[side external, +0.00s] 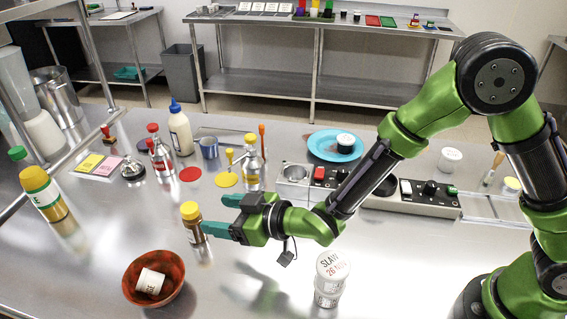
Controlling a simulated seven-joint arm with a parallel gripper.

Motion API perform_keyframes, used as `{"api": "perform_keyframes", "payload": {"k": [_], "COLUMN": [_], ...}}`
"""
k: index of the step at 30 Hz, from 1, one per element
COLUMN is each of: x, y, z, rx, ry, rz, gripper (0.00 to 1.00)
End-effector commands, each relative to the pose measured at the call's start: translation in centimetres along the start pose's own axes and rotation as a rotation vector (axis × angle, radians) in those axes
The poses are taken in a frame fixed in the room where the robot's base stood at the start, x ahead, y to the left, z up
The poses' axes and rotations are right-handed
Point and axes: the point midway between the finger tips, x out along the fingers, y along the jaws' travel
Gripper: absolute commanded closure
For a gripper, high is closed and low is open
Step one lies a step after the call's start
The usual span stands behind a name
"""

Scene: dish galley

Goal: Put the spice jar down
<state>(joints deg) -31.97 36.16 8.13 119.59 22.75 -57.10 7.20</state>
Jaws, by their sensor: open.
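The spice jar (194,231), a small brown jar with a yellow lid, stands upright on the steel counter left of centre. Its reflection shows on the metal just below it. My gripper (214,214) is open, with its two teal fingers apart and pointing left at the jar. The nearer fingertip overlaps the jar's right edge in the picture; I cannot tell whether it touches. The farther fingertip is behind and to the right of the lid.
A red-brown bowl (131,288) holding a white container (150,281) stands in front of the jar. Stacked white tubs (331,275) stand to the right. Bottles, including a red-capped one (160,155), stand behind. A yellow-topped bottle (43,192) is at left. Counter left of the jar is clear.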

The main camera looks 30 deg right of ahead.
Motion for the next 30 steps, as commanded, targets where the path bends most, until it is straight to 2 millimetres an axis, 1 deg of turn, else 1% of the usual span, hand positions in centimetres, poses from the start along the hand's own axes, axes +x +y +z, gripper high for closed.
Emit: {"api": "perform_keyframes", "payload": {"k": [3,5,8,11,12,14,15,17,18,20,21,23,24,27,30], "x": [-0.9,-1.3,-2.7,-5.5,-7.0,-9.6,-11.5,-14.5,-16.6,-19.8,-22.0,-25.2,-27.1,-31.4,-34.3], "y": [0.2,0.8,3.1,6.7,8.2,10.3,11.5,13.1,13.9,14.9,15.4,15.7,15.8,15.3,14.6], "z": [-0.2,-0.7,-2.5,-4.8,-5.7,-6.7,-7.2,-7.7,-8.0,-8.1,-8.0,-7.7,-7.5,-6.5,-5.7], "rx": [0.002,0.012,0.048,0.116,0.149,0.201,0.237,0.294,0.333,0.394,0.436,0.502,0.546,0.642,0.718], "ry": [0.0,-0.008,-0.038,-0.098,-0.127,-0.172,-0.202,-0.247,-0.274,-0.314,-0.341,-0.377,-0.399,-0.447,-0.48], "rz": [0.002,0.013,0.051,0.114,0.142,0.185,0.212,0.252,0.278,0.315,0.338,0.37,0.389,0.425,0.446], "gripper": [0.31,0.31,0.31,0.31,0.31,0.31,0.31,0.31,0.31,0.31,0.31,0.31,0.31,0.31,0.31]}}
